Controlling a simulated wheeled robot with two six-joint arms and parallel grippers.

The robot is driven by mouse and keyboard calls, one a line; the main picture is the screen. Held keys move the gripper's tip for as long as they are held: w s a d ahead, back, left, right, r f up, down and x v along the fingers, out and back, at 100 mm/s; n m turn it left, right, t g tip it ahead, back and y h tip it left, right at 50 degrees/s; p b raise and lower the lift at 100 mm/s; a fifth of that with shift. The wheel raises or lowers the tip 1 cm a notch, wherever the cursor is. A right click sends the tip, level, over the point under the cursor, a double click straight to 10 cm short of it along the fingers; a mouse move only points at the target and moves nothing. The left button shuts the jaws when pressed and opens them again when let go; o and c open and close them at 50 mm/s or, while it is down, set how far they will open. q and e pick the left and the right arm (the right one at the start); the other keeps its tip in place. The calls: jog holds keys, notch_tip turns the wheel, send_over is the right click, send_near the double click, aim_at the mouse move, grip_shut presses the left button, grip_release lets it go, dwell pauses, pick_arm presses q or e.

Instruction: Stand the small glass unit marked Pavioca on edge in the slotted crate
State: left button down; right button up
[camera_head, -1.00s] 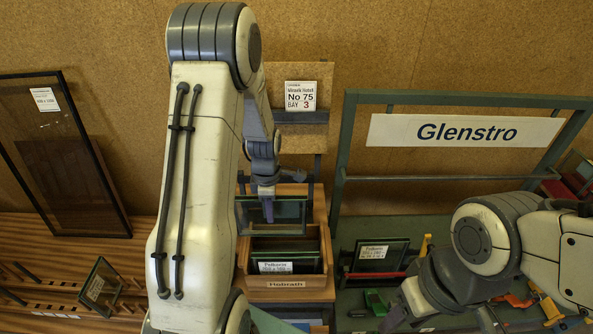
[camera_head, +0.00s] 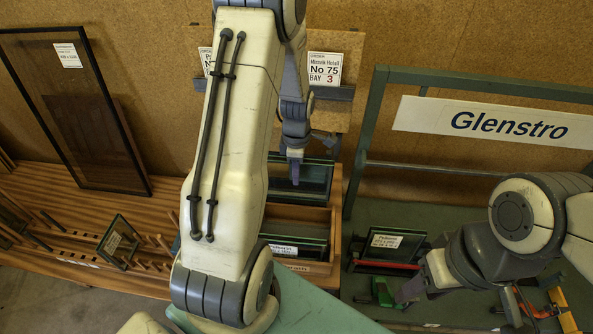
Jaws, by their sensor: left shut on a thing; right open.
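My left gripper (camera_head: 294,174) is shut on a small dark-edged glass unit (camera_head: 316,181), held upright at the back of the wooden slotted crate (camera_head: 320,215). Its lower edge meets the crate's back wall in the picture; I cannot tell whether it touches. No label shows on it. Another small glass unit (camera_head: 300,249) with a white label stands at the crate's front. Its label is too small to read surely. My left arm hides the crate's left part. My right gripper (camera_head: 408,291) is open and low over the right bench, partly hidden by its own arm.
A labelled glass unit (camera_head: 396,247) leans on the right bench, with a red bar and green clamp (camera_head: 384,292) near it. A pegged wooden rack at left holds another small unit (camera_head: 118,243). A large dark pane (camera_head: 75,110) leans on the wall. A green frame bears a Glenstro sign (camera_head: 500,122).

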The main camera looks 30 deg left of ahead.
pick_arm(q)
jog(key=shift+f+b, duration=6.25)
jog(key=shift+f, duration=2.55)
jog(key=shift+f+b, duration=0.35)
jog(key=shift+f, duration=0.05)
jog(key=c, duration=0.6)
grip_release()
jog(key=shift+c, duration=0.2)
jog(key=shift+r, duration=0.15)
jog(key=shift+r+p, duration=2.5)
jog(key=shift+r, duration=0.35)
